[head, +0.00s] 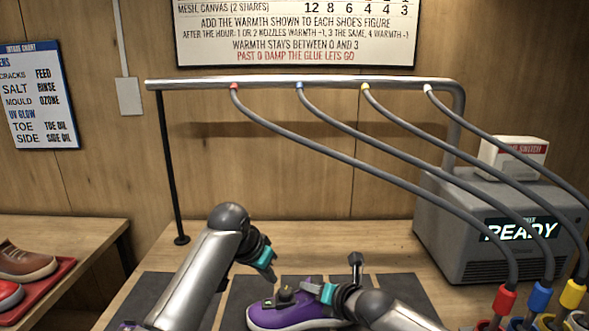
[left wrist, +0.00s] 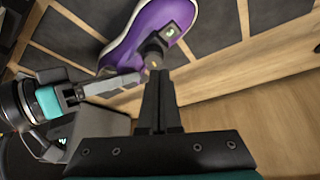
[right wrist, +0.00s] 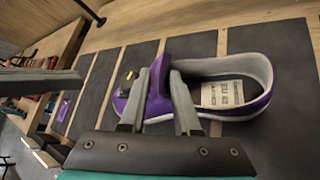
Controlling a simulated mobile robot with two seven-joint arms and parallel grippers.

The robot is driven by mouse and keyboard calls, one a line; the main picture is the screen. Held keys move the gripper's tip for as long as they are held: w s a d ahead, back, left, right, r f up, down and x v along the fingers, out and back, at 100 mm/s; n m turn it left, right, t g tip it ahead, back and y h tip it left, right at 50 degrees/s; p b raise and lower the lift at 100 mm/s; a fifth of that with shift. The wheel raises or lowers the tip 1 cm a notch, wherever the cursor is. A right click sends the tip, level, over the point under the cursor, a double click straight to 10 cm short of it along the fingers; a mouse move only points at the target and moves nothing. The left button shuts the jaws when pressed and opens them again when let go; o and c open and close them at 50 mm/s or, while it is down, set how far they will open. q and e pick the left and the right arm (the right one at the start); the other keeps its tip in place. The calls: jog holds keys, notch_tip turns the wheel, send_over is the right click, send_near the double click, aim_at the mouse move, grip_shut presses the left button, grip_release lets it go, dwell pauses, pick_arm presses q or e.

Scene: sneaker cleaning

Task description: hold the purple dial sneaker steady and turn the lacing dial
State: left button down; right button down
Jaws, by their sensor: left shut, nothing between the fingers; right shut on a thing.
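The purple sneaker (head: 290,314) with a white sole lies on a dark mat, and a dark dial unit (head: 285,294) stands on its upper. In the left wrist view the dial (left wrist: 155,50) shows a yellow mark, beside a small green readout (left wrist: 170,31). My left gripper (head: 272,278) is shut and empty, its tips just above the dial; I cannot tell if they touch it. My right gripper (head: 312,287) is shut on the sneaker. In the right wrist view its fingers (right wrist: 158,80) straddle the purple upper in front of the opening, where a printed insole label shows.
Several dark mats (right wrist: 270,50) lie on the wooden table. A grey machine reading READY (head: 500,230) stands at right, with hoses hanging from a metal rail (head: 300,84) above. A red tray (head: 45,290) with other shoes is at left.

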aim_at(285, 294)
pick_arm(q)
jog(key=shift+s+d+f, duration=0.2)
jog(key=shift+d+f, duration=0.15)
jog(key=shift+f, duration=0.65)
jog(key=shift+s+d+f, duration=0.2)
jog(key=shift+d+f, duration=0.15)
jog(key=shift+f, duration=0.65)
jog(key=shift+s+d+f, duration=0.2)
jog(key=shift+d+f, duration=0.15)
jog(key=shift+f, duration=0.65)
jog(key=shift+w, duration=0.35)
jog(key=shift+a, duration=0.1)
jog(key=shift+w+a, duration=0.4)
jog(key=shift+a, duration=0.2)
jog(key=shift+w, duration=0.1)
jog(key=shift+a, duration=0.1)
